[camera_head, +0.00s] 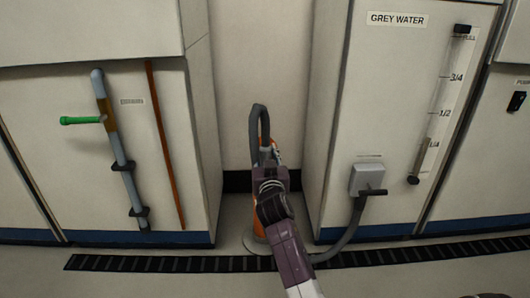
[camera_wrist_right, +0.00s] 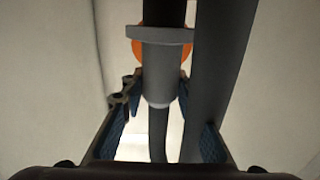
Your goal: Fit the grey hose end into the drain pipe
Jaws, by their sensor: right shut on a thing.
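The grey hose (camera_head: 259,122) rises in a tight loop in the narrow gap between two cabinets. My right gripper (camera_head: 268,164) is at the foot of this loop, shut on the grey hose end (camera_wrist_right: 164,65). In the right wrist view the end has a light collar, and a second run of hose (camera_wrist_right: 222,60) passes close on its right. An orange part (camera_head: 278,152), seemingly the drain pipe, shows behind my gripper and again lower down beside my arm. In the wrist view its orange rim (camera_wrist_right: 140,50) is behind the hose end. My arm hides most of it. My left gripper is not in view.
The grey water cabinet (camera_head: 398,100) stands on the right, with an outlet box (camera_head: 367,178) and a hose running down to the floor. The left cabinet carries a grey pipe (camera_head: 117,145) with a green handle (camera_head: 80,120). A dark floor grate (camera_head: 160,263) runs in front.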

